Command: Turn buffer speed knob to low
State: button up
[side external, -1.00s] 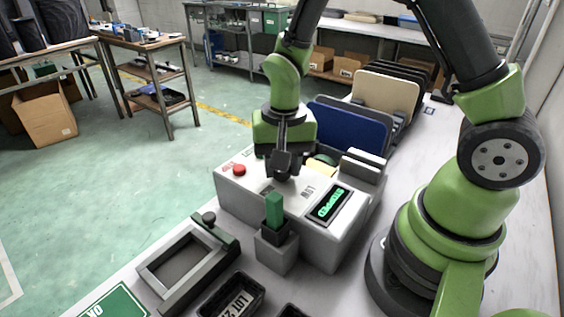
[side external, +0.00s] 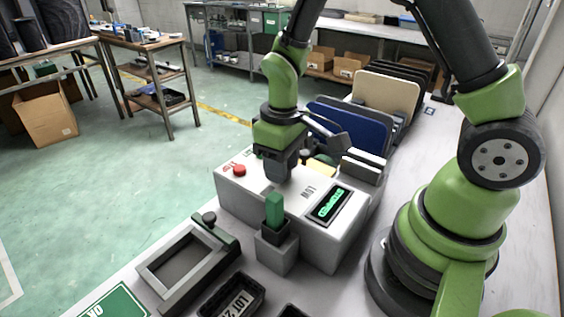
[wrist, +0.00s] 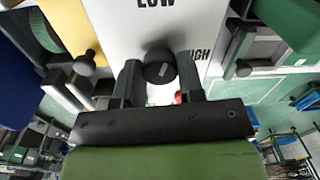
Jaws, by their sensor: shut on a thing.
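The buffer speed knob (wrist: 158,66) is round and dark, on the white top of the control box (side external: 232,195). In the wrist view it sits between the two fingers of my gripper (wrist: 158,76), which is shut on it. A small light mark shows on the knob, but I cannot tell which way it points. The LOW label (wrist: 157,4) is at the top of the wrist view; the HIGH label (wrist: 197,55) is right of the knob, partly covered by a finger. In the side view my gripper (side external: 279,176) points down and hides the knob.
The box has a red button (side external: 239,170) and a display (side external: 330,204) in green letters, apparently STOPPED. A green block (side external: 274,208) stands in a holder in front. A framed fixture (side external: 163,265) and black tray (side external: 232,299) lie nearby; blue and cream panels (side external: 385,98) stand behind.

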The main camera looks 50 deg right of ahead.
jog(key=shift+n, duration=1.8)
jog(key=o, duration=0.9)
notch_tip(320, 180, up, 10)
jog(key=shift+w+d, duration=0.1)
